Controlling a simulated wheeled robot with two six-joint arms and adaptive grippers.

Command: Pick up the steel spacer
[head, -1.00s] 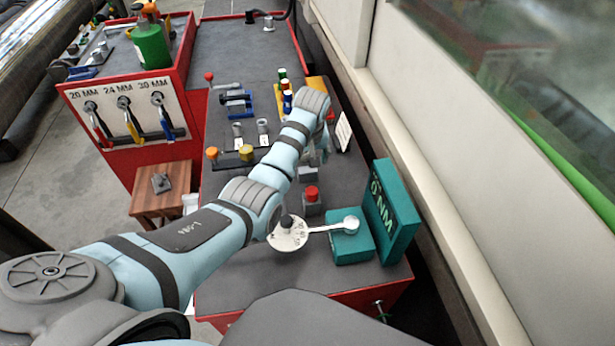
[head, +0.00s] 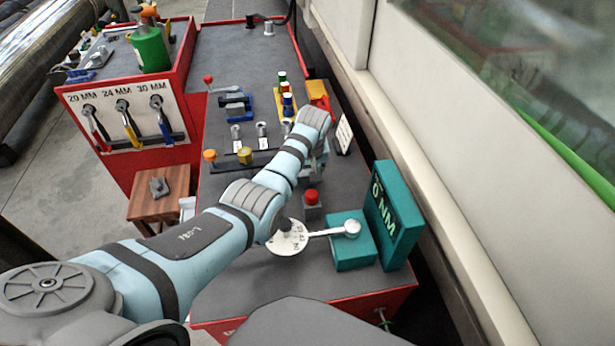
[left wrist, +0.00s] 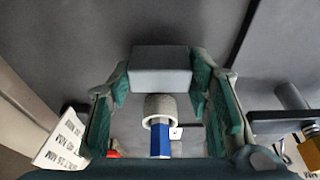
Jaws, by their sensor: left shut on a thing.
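The steel spacer appears to be the plain grey block (left wrist: 160,68) in the left wrist view. It sits between the teal pads of my left gripper (left wrist: 160,82), one pad at each side. My left gripper (head: 314,172) is shut on it. In the head view my own wrist hides most of the fingers and the block, above the dark bench top. I cannot tell whether the block touches the bench. My right gripper is not in view.
Beyond are a yellow rack with bottles (head: 287,108), an orange box (head: 318,94) and a white card (head: 344,134). Bench is clear at front left.

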